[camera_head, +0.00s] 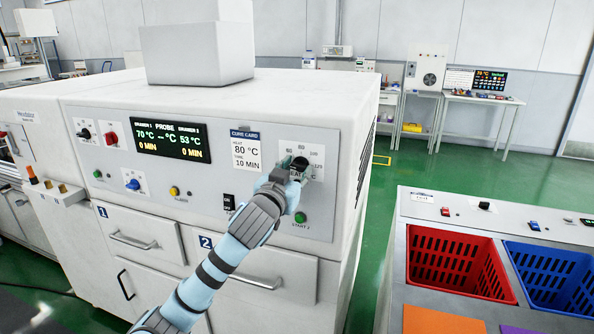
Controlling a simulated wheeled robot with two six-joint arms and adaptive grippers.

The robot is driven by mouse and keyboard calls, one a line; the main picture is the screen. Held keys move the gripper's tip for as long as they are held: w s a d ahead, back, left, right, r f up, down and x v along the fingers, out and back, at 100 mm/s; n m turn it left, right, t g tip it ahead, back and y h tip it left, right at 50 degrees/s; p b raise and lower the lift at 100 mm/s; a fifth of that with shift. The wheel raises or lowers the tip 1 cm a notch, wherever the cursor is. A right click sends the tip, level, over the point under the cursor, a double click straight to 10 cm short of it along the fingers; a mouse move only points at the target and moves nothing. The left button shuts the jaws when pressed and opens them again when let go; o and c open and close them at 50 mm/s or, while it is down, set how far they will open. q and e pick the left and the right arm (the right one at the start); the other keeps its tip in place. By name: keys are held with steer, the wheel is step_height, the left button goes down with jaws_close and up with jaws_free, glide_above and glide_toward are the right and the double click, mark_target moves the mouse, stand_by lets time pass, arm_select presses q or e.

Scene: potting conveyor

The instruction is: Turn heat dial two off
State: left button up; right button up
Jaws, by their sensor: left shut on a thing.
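The heat dial two (301,163) is a dark round knob on the right end of the white oven's front panel, with a printed scale around it. My left gripper (295,171) is shut on this dial. My gripper and wrist cover part of the dial and its label, so I cannot read its setting. The display (158,135) reads 70 °C and 0 min for drawer 1, and 53 °C and 0 min for drawer 2. My right gripper is not in view.
A green start button (300,217) sits just below my gripper. A cure card (245,150) is left of the dial. Drawer two (250,265) is below. On the right a bench holds a red basket (460,240) and a blue basket (560,250).

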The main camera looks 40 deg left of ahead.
arm_select(q)
steer(key=shift+n, duration=0.6)
steer(key=o, duration=1.2)
steer(key=shift+w, duration=0.1)
steer(key=shift+c, duration=0.2)
steer(key=v, duration=0.7)
steer(key=shift+s, duration=0.3)
steer(key=shift+w, duration=0.1)
